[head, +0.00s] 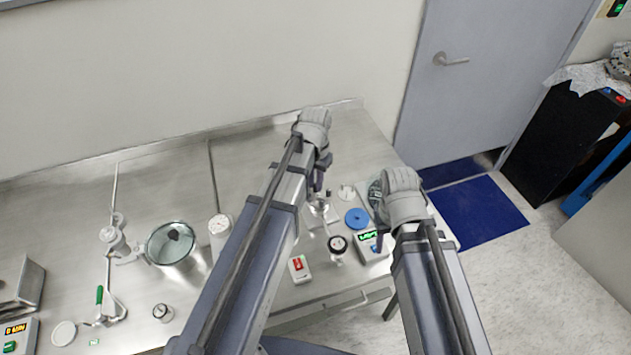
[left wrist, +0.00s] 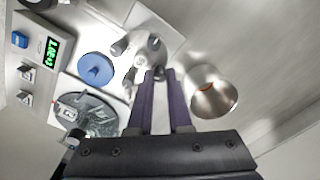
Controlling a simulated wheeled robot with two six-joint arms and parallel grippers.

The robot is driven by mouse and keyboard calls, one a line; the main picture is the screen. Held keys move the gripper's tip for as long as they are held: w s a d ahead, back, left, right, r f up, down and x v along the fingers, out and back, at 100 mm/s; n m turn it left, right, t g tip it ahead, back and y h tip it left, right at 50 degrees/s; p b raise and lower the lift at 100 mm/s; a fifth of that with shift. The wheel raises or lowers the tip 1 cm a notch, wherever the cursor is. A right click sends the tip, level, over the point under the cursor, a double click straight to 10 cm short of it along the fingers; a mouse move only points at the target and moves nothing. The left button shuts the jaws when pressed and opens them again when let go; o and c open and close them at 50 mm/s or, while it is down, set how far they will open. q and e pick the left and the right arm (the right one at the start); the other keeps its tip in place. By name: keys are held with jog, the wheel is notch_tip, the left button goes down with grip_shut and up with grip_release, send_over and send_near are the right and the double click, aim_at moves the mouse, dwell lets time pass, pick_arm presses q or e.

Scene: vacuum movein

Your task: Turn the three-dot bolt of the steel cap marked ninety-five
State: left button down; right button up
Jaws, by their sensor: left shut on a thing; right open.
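A shiny steel cap (left wrist: 148,47) with several small bolts or knobs stands on a white plate in the left wrist view. In the head view the steel cap (head: 322,208) is small and partly hidden by my left fingers. My left gripper (left wrist: 159,74) reaches down to the cap's near edge and is shut on what looks like one of its bolts; it shows in the head view too (head: 318,186). I cannot read the dots or the number. My right gripper (head: 381,240) is open beside the display box, its fingers mostly hidden.
A blue disc (head: 356,218) and a box with a green display (head: 368,238) lie to the right. A steel cup (left wrist: 213,93) stands close to my left fingers. A black-topped jar (head: 338,246) and a red-labelled box (head: 299,268) are near the table's front edge.

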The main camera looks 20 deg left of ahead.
aim_at(315, 185)
pick_arm(q)
jog(key=c, duration=0.8)
grip_release()
jog(key=shift+c, duration=0.2)
jog(key=shift+r, duration=0.1)
notch_tip(315, 185, up, 8)
jog(key=p, duration=0.8)
jog(key=shift+f, duration=0.2)
